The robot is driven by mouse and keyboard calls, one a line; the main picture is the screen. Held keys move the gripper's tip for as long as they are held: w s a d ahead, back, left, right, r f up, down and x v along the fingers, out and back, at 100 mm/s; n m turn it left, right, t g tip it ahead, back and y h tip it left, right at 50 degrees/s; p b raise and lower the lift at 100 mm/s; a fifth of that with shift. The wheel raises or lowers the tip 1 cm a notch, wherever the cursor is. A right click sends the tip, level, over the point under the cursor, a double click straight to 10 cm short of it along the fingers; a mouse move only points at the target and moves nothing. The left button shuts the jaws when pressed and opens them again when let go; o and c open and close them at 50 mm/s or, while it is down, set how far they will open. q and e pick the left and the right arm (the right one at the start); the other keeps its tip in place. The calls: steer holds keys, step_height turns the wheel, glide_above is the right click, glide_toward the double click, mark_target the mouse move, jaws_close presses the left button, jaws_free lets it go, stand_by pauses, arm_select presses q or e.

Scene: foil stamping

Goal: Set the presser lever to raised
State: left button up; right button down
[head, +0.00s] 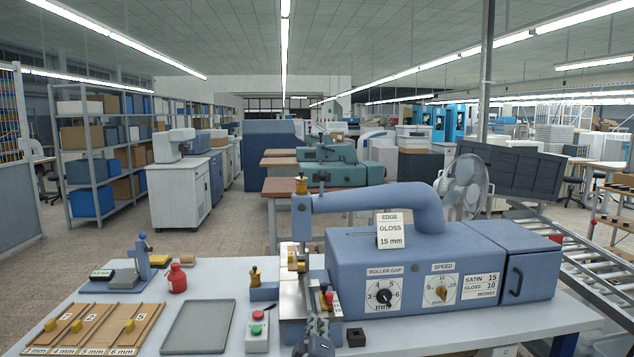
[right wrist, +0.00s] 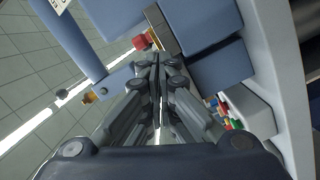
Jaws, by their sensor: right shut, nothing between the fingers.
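A blue foil stamping machine (head: 440,268) stands on the table, with a curved upper arm and a head at its left end. A small lever with a red knob (head: 329,297) is low at the machine's left front; I take it for the presser lever. I cannot tell its setting. My right gripper (head: 319,322) is at the bottom of the head view, just below the red knob. In the right wrist view its fingers (right wrist: 157,62) are together and empty, with a red knob (right wrist: 140,42) just beyond their tips, seemingly apart. My left gripper is out of view.
A control box (head: 257,335) with red and green buttons stands left of my right gripper. A small black block (head: 356,337) sits right of the gripper.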

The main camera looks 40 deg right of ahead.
steer(key=w+d+r+n+t+h, duration=0.1)
steer(key=w+r+n+t+h, duration=0.1)
steer(key=r, duration=1)
steer(key=w+d+r+n+t+h, duration=0.2)
steer(key=w+r, duration=0.2)
steer(key=r, duration=0.7)
steer(key=shift+w+d+r, duration=0.15)
steer(key=shift+d+r, duration=0.05)
steer(key=shift+r, duration=0.2)
steer(key=shift+r, duration=0.1)
